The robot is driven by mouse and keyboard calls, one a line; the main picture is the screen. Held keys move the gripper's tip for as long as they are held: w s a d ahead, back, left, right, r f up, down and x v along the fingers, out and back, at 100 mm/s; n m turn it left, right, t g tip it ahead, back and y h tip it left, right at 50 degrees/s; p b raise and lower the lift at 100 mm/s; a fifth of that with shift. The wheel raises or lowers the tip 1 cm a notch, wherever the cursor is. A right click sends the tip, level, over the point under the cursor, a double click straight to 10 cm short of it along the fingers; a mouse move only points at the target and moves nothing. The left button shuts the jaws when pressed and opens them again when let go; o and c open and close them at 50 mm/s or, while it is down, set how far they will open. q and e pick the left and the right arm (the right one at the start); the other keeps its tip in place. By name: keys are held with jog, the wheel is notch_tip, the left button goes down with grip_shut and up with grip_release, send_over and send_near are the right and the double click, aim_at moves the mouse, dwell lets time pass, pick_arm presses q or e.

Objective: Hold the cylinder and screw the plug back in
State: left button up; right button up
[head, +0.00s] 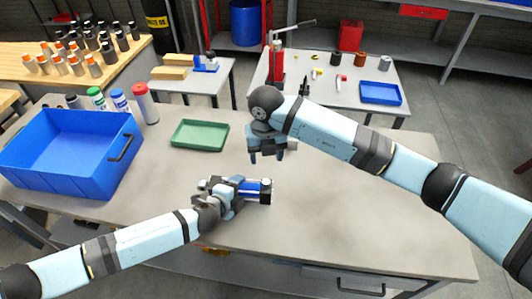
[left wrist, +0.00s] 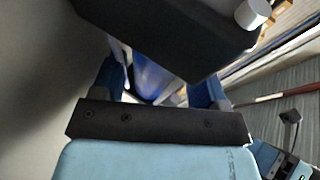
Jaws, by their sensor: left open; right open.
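The cylinder (head: 250,189), blue and shiny with dark end blocks, lies on its side on the grey table. My left gripper (head: 233,191) is open over its body. In the left wrist view the blue barrel (left wrist: 150,80) shows between the open fingers, and a black end block with a white round fitting (left wrist: 252,14) covers part of it. My right gripper (head: 267,157) is open and empty, pointing down above the table, just behind the cylinder. I cannot pick out the plug with certainty; a small pale thing (head: 293,146) beside the right gripper is partly hidden.
A blue bin (head: 70,148) stands at the table's left, with several capped bottles (head: 145,103) behind it. A green tray (head: 200,135) lies at the back. The table's right side (head: 370,215) is clear. A press (head: 277,62) and a blue tray (head: 381,93) are on the table behind.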

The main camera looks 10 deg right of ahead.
pick_arm(q)
jog(key=shift+s+a+f, duration=0.1)
jog(key=shift+s+f, duration=0.15)
jog(key=shift+f, duration=0.1)
jog(key=shift+s+a, duration=0.15)
jog(key=v, duration=1.3)
jog(key=shift+r, duration=0.45)
